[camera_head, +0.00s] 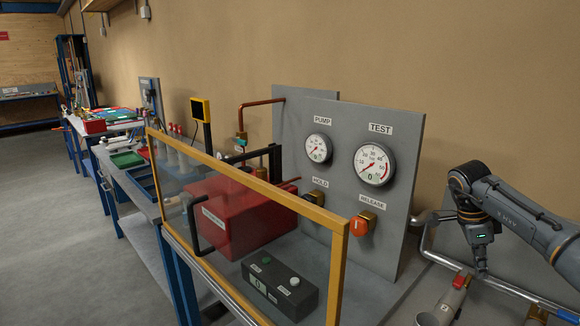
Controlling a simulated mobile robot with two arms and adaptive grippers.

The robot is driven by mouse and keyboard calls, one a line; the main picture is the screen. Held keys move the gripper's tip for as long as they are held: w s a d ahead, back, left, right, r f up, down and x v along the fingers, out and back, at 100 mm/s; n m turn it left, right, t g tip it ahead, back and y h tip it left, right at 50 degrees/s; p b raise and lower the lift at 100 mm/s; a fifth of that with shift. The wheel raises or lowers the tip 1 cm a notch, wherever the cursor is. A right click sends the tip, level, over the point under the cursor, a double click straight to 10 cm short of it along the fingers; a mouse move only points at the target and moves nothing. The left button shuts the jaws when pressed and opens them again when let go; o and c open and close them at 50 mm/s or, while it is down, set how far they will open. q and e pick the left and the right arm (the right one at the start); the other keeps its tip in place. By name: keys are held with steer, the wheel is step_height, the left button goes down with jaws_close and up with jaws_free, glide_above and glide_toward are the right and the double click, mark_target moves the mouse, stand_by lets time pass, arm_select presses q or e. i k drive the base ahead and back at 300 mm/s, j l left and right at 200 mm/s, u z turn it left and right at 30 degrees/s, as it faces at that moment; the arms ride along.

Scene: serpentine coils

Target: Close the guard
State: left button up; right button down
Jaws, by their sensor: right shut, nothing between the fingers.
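The guard is a clear panel in a yellow frame (270,188). It stands upright along the front edge of the bench, in front of the red box and the dark button box. A black bar handle (194,228) sits on its left part. The lower edge of the frame is partly out of view. My right gripper (481,273) hangs down at the right, shut and empty. It is well to the right of the guard and apart from it. My left gripper is out of view.
Behind the guard are a red box (235,213) and a dark button box (280,286). A grey panel (345,200) carries two gauges and an orange knob (360,226). A metal rail (510,288) and red-topped cylinder (455,296) are near my right gripper. Floor at left is clear.

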mark_target(340, 226)
steer(key=k+j, duration=1.05)
